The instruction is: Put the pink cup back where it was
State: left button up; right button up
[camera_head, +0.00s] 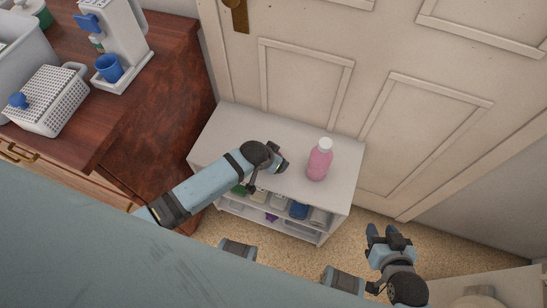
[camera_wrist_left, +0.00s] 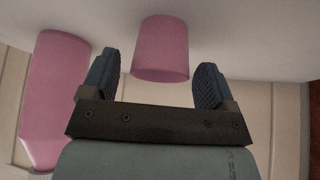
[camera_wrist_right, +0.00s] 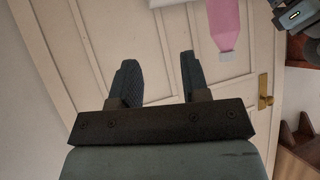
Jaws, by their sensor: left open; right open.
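The pink cup (camera_wrist_left: 162,50) shows in the left wrist view on a white surface, between and just beyond the fingertips. My left gripper (camera_wrist_left: 155,78) is open, with one finger to each side of the cup; I cannot tell whether either touches it. In the head view my left gripper (camera_head: 278,165) is over the white shelf top (camera_head: 235,127), and the cup is hidden there. My right gripper (camera_head: 380,233) is open and empty, off the shelf's right side; its fingers also show in the right wrist view (camera_wrist_right: 160,75).
A pink bottle with a white cap (camera_head: 319,160) stands on the shelf top, right of my left gripper. A closed door (camera_head: 305,85) is behind the shelf. A wooden dresser (camera_head: 160,90) on the left holds a coffee machine (camera_head: 115,35), a blue cup (camera_head: 109,68) and a white basket (camera_head: 48,97).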

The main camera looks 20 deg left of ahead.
pick_arm(q)
jog(key=p+v, duration=0.2)
jog(key=v, duration=0.9)
jog(key=s+a+r+n+t+h, duration=0.1)
jog(key=s+t, duration=0.4)
jog(key=s, duration=0.6)
jog(key=shift+a+r+n, duration=0.15)
jog(key=shift+a+n, duration=0.15)
jog(key=shift+a, duration=0.4)
jog(key=shift+s, duration=0.1)
